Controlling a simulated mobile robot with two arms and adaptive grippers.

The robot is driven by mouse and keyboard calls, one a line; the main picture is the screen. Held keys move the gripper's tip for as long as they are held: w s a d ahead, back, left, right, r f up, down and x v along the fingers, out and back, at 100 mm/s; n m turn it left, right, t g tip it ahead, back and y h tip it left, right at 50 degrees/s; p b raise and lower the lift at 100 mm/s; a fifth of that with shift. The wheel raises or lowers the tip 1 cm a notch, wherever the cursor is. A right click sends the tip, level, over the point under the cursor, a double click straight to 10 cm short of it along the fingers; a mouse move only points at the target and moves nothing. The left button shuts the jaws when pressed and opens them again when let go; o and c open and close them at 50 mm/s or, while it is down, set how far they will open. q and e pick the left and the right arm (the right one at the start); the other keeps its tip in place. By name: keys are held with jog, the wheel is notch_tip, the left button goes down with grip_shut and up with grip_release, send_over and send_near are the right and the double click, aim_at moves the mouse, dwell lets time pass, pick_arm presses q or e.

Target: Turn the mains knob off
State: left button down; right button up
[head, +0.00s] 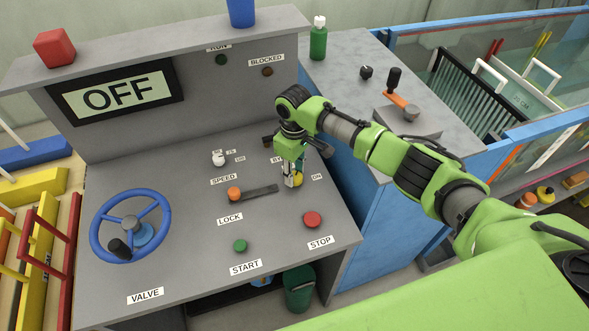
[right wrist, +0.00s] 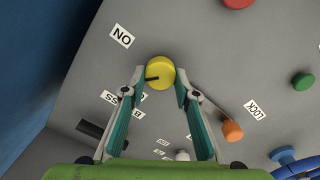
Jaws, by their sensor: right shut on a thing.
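A yellow knob with a black pointer mark (right wrist: 161,73) is on the grey control panel (head: 190,200), beside the ON label (head: 317,177). In the right wrist view its pointer faces left, between the ON and BYPASS labels. I cannot read a mains label. My right gripper (head: 294,181) reaches down to the knob from above, and its fingers (right wrist: 159,82) are closed against two sides of it. The display (head: 114,98) reads OFF. My left gripper is not in view.
Close by are the orange lock knob (head: 235,194), red stop button (head: 312,219), green start button (head: 240,246) and white speed knob (head: 218,159). A blue valve wheel (head: 131,224) is at left. A green bottle (head: 318,42) stands on the side counter.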

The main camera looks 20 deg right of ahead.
jog(key=n, duration=0.3)
jog(key=shift+n+p, duration=0.3)
jog(key=shift+n, duration=2)
jog(key=o, duration=1.1)
jog(key=shift+s, duration=0.1)
jog(key=shift+r, duration=0.1)
notch_tip(320, 180, up, 12)
